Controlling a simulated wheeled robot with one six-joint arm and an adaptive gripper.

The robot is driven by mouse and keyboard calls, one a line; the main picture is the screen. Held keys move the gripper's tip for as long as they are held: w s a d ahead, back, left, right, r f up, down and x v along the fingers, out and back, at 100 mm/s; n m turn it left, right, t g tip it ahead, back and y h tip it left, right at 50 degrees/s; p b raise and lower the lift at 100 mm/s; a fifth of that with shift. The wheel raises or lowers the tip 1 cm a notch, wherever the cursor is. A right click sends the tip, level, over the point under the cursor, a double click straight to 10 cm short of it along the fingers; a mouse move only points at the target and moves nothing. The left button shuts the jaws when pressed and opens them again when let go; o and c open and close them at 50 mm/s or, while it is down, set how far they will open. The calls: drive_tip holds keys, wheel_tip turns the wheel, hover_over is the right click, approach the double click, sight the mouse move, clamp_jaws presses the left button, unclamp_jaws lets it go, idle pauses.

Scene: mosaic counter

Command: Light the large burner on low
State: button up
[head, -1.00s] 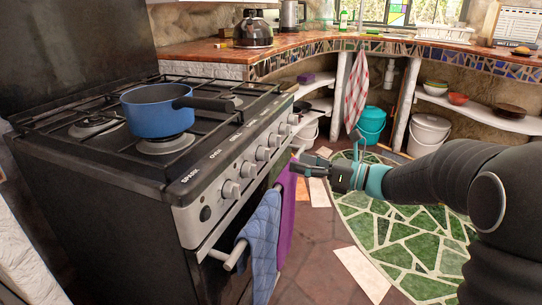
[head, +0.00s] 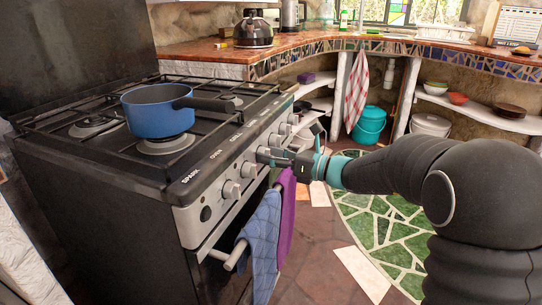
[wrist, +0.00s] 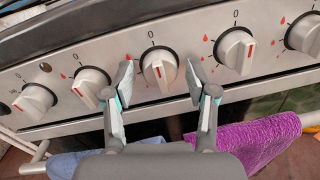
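The stove (head: 175,185) has a front panel with a row of knobs. In the wrist view my gripper (wrist: 158,72) is open, with one finger on each side of the middle knob (wrist: 158,70). Small gaps show between the fingers and this knob. Its red line stands close to upright, under a 0 mark. In the head view my gripper (head: 270,157) is at the knob row, and the arm hides part of the panel. A blue pot (head: 157,112) stands over the front burner (head: 165,145). I see no flame.
Other knobs sit close on both sides, such as the right one (wrist: 235,47) and the left one (wrist: 90,87). A blue cloth (head: 260,235) and a purple cloth (head: 286,205) hang on the oven rail below. The floor in front is clear.

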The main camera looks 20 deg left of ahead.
drive_tip(key=c, duration=0.8)
